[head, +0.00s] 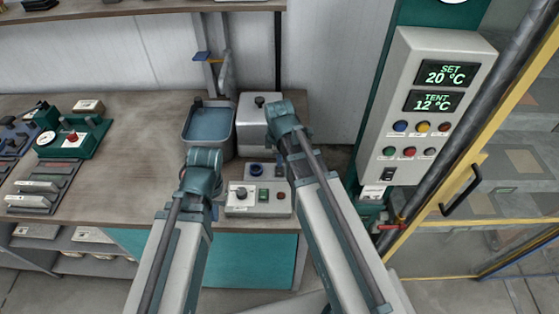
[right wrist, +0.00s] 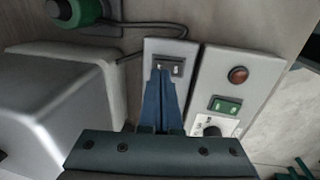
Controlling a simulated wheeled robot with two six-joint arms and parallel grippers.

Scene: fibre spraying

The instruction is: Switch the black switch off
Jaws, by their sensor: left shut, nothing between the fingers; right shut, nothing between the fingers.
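In the right wrist view, a black switch (right wrist: 177,68) is set in a small light-grey plate (right wrist: 187,48). My right gripper (right wrist: 162,73) is shut and empty. Its blue fingertips lie over the lower left part of this switch and hide some of it; I cannot tell if they touch it. The switch's position is unclear. Another black rocker switch (head: 388,174) is on the wall control panel (head: 430,105) in the head view. My left arm ends in a teal joint near the basin, and its gripper is hidden.
A control box (head: 258,204) with a green switch (right wrist: 226,105), a red button (right wrist: 238,75) and a black knob (right wrist: 211,131) stands beside the plate. A blue basin (head: 208,123) and white box (head: 259,138) stand behind. Tools fill the bench's left side; yellow-framed doors are right.

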